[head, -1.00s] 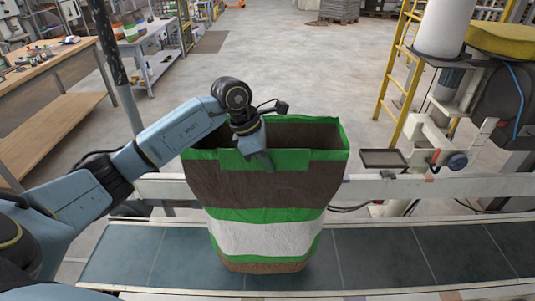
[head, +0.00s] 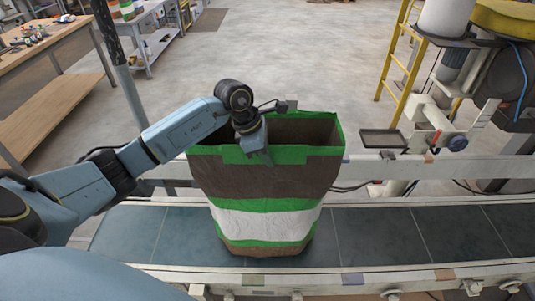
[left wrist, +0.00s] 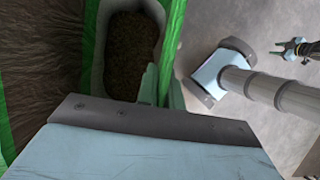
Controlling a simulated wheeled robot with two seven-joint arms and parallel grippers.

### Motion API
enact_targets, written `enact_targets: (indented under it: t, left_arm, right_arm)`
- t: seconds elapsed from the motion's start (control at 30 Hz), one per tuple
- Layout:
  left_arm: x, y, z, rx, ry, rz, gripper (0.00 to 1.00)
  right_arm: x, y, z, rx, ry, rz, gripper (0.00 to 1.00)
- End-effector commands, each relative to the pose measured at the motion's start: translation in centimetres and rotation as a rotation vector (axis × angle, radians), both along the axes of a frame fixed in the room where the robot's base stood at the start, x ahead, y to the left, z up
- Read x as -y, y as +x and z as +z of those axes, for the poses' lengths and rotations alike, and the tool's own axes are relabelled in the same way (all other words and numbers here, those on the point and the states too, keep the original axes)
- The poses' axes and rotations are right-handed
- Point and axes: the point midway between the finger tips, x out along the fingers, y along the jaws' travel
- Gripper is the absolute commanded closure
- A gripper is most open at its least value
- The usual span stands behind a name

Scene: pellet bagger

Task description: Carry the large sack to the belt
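The large sack (head: 264,224), brown with green and white bands and an open top, stands upright over the dark belt (head: 375,237). I cannot tell for sure whether its base rests on the belt. My left gripper (head: 262,158) is at the sack's near rim, closed on the green edge; the fingertips are partly hidden. In the left wrist view, the green edge of the sack (left wrist: 172,40) lies by the gripper's fingers (left wrist: 150,90), and brown contents show inside.
A pale rail (head: 440,176) runs behind the belt, and a light frame edge (head: 420,274) runs in front. A small dark tray (head: 384,139) and machinery stand at the right behind the rail, near a yellow ladder (head: 395,60). The belt is clear on both sides of the sack.

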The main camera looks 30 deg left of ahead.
Motion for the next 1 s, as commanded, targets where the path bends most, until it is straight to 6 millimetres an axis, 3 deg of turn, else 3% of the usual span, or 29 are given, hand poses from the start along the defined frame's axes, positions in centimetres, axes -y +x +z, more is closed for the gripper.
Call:
enact_targets:
  t: [0.13,0.53,1.0]
  left_arm:
    - [0.0,0.0,0.0,0.0,0.0,0.0,0.74]
    - [-0.3,-0.1,0.9,0.003,0.001,0.0,0.74]
    - [-3.3,-2.0,9.4,0.003,0.002,0.002,0.74]
  right_arm:
    - [0.0,0.0,0.0,0.0,0.0,0.0,0.6]
    - [0.0,0.0,0.1,0.001,0.0,0.0,0.6]
    - [0.0,0.0,-0.6,0.001,0.0,0.0,0.6]
